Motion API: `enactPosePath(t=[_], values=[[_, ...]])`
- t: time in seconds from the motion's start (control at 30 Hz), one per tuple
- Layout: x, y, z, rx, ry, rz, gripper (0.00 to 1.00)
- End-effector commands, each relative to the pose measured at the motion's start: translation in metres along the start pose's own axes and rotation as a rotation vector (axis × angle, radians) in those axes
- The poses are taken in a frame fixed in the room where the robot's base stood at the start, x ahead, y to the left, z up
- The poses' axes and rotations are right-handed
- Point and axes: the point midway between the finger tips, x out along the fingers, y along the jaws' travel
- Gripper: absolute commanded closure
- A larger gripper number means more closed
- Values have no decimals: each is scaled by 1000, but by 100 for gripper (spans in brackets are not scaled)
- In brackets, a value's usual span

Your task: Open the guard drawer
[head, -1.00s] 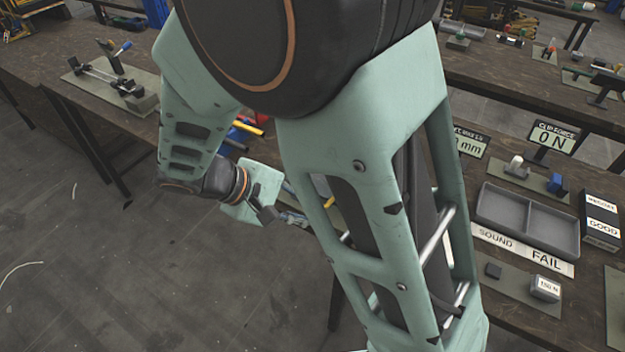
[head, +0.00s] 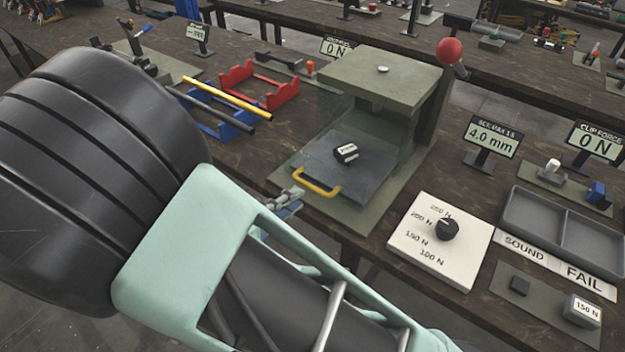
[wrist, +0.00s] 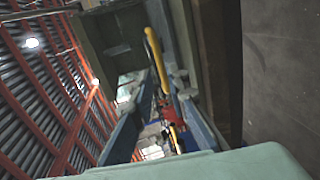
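The guard drawer (head: 375,180) is a clear panel at the front of a grey-green press (head: 384,78) in the head view. Its yellow bar handle (head: 317,189) is on the near-left edge. A dark cylinder with a white label (head: 345,152) shows at the panel; I cannot tell its exact depth. My gripper (head: 294,192) is at the handle's left end, partly hidden behind my arm. In the wrist view its blue-grey fingers (wrist: 153,92) are apart, with the yellow handle (wrist: 154,50) seen between and beyond the tips. Contact is not clear.
A red ball-topped lever (head: 450,51) stands at the press's right. A white dial plate (head: 420,255), a display stand (head: 490,139) and a grey two-part tray (head: 530,222) lie to the right. Blue and red racks with rods (head: 228,98) stand left of the press.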

Motion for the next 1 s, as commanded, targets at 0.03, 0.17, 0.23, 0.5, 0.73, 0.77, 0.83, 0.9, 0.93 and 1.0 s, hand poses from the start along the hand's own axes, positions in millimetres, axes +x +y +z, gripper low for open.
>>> enactPosePath(t=[0.03, 0.17, 0.23, 0.5, 0.73, 0.77, 0.83, 0.9, 0.93, 1.0], values=[[12, 0, 2, -2, -6, 3, 85], [37, 0, 2, -3, -5, 1, 85], [48, 0, 2, -3, -4, 1, 85], [71, 0, 1, -2, -2, 0, 85], [73, 0, 1, -2, -2, -1, 85], [73, 0, 1, -2, -2, -1, 85], [73, 0, 1, -2, -2, -1, 91], [72, 0, 1, -2, -2, -1, 98], [72, 0, 1, -2, -2, -1, 100], [72, 0, 1, -2, -2, -1, 100]])
